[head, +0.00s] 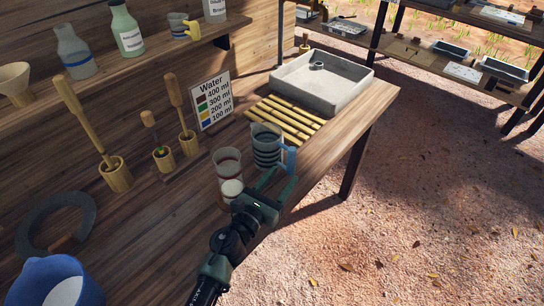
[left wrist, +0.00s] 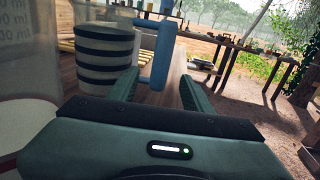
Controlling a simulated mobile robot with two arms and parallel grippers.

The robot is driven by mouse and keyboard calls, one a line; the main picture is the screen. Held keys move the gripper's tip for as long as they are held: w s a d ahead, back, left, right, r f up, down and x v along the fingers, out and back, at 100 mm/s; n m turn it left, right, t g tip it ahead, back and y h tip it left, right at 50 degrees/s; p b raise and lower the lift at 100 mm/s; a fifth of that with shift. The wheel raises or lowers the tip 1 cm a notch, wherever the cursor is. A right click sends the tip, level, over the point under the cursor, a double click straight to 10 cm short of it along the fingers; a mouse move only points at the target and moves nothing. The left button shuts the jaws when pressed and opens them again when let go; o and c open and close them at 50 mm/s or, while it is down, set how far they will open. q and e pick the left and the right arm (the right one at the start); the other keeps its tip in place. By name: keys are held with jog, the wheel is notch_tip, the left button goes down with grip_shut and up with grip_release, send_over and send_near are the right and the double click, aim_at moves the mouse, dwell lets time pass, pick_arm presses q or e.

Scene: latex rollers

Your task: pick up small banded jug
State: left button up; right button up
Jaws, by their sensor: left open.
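A clear jug with dark bands and a blue handle (head: 267,147) stands upright on the wooden bench, near its front edge. In the left wrist view the banded jug (left wrist: 104,58) is at the left, with its blue handle (left wrist: 164,50) ahead of the fingers. My left gripper (head: 281,179) is open and empty just in front of the handle. In the left wrist view the handle's lower end lies between the left gripper's fingertips (left wrist: 160,82); contact cannot be told. My right gripper is not in view.
A clear measuring vessel with red bands (head: 228,170) and a white-topped vessel (head: 232,190) stand close left of my gripper. Yellow slats (head: 285,118) and a grey tray (head: 325,82) lie behind the jug. A smaller jug with a yellow handle (head: 179,25) stands on the shelf.

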aim_at(289, 169)
pick_arm(q)
jog(key=x, duration=0.3)
jog(key=shift+w+d, duration=0.1)
jog(key=shift+w, duration=0.05)
grip_shut()
dwell(1.1)
jog(key=shift+r, duration=0.1)
